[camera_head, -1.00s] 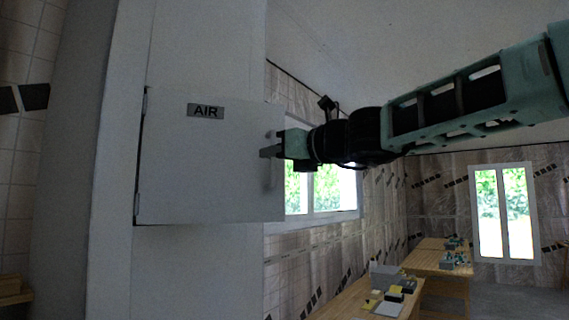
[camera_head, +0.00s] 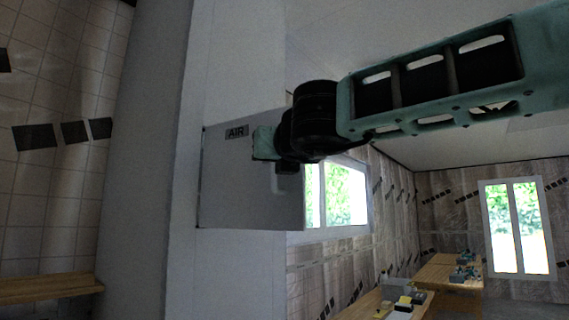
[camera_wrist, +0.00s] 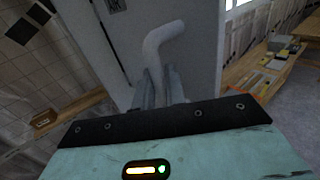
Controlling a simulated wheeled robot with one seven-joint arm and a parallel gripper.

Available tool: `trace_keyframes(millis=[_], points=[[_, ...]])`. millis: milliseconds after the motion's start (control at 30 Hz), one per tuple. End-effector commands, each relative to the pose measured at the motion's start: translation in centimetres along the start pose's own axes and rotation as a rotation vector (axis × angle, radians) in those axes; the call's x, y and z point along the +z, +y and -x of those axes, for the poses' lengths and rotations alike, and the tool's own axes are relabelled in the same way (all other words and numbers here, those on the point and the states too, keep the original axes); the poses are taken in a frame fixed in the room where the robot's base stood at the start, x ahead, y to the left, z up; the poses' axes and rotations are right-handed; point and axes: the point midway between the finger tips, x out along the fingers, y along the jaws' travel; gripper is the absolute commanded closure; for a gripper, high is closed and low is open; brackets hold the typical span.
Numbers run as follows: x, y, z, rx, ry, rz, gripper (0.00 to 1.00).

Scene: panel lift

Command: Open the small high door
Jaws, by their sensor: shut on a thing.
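The small high door (camera_head: 232,190) is a grey panel with an "AIR" label (camera_head: 237,132), hinged on its left side on a pale column. Its free right edge stands out from the column, so it is partly open. In the wrist view the door (camera_wrist: 195,65) fills the upper middle. Its pale bent bar handle (camera_wrist: 165,36) runs down between my gripper's fingers (camera_wrist: 160,75), which are shut on it. The inside behind the door is not visible.
The pale column (camera_head: 165,200) carries the door. Wooden benches (camera_head: 446,275) with small items stand at the lower right, below a window (camera_head: 338,195). A wooden shelf or bench (camera_head: 45,288) is at the lower left. Open space lies right of the door.

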Motion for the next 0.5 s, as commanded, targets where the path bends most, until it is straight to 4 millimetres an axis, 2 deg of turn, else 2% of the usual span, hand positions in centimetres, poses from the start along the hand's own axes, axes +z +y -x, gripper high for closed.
trace_keyframes(millis=[33, 200, 500], points=[[-0.1, 1.1, 0.3, -0.020, -0.002, 0.000, 1.00], [0.0, 3.1, 1.2, -0.119, -0.002, -0.001, 1.00], [0.1, 5.3, 2.1, -0.133, -0.005, 0.001, 1.00]])
